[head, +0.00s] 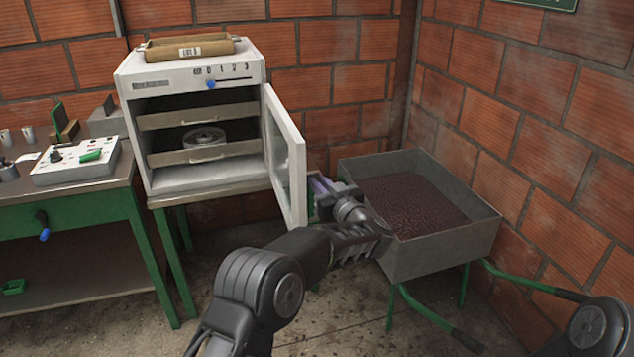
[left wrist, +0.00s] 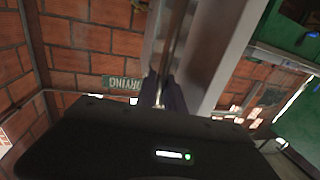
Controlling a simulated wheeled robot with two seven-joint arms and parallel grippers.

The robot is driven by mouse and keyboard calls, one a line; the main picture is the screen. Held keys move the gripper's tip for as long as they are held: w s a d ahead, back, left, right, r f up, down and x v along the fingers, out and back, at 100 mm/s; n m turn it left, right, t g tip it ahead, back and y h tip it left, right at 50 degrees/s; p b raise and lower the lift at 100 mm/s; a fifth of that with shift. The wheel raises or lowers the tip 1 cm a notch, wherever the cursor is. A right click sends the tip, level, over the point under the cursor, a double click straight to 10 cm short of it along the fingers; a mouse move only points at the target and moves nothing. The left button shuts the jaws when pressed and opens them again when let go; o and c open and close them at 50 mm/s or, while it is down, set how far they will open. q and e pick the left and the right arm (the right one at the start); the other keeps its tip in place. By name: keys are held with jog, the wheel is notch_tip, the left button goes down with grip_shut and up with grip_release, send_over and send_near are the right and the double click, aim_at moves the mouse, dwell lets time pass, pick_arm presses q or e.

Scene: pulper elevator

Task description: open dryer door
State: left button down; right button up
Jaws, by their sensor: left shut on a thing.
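The dryer (head: 215,180) is a white cabinet on a green stand, with its door (head: 287,160) swung wide open to the right. The door has a white frame and a glass pane. My left gripper (head: 318,188) is at the door's outer side, by its free edge, partly hidden behind it. In the left wrist view, my left gripper (left wrist: 164,92) is shut on a long metal bar, the door handle (left wrist: 178,40), along the pale door frame (left wrist: 222,55). My right gripper is out of view.
Inside the dryer are drawers (head: 200,117) and a round metal part (head: 204,138). A box (head: 190,48) lies on top. A metal bin (head: 440,248) of dark granules stands right of the door. A green bench (head: 90,205) stands left. Brick walls close the corner.

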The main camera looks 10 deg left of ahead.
pick_arm(q)
jog(key=shift+a+r, duration=0.2)
jog(key=shift+a, duration=0.1)
jog(key=c, duration=1.9)
grip_release()
jog(key=shift+o, duration=0.8)
jog(key=shift+w+f, duration=0.1)
jog(key=shift+f, duration=0.05)
jog(key=v, duration=0.8)
jog(key=shift+b, duration=0.45)
